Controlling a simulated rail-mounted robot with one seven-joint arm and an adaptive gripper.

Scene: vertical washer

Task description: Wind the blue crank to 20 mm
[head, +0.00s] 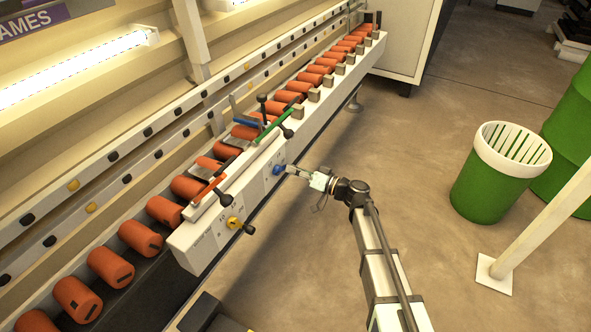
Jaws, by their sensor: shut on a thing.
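The blue crank (279,169) sits on the front face of the white control panel (215,234), towards its right end. My gripper (293,171) reaches in from the right and is shut on the crank's handle, which it mostly hides. Small dark markings show on the panel near the crank, but they are too small to read, so I cannot tell the crank's setting. A yellow crank (233,222) with a black knob is on the same panel, lower left.
Red, green and blue levers (275,126) with black knobs stick out above the panel. Orange rollers (110,266) line the machine. A green bin (490,185) and a pale post (540,225) stand at right. The floor between is clear.

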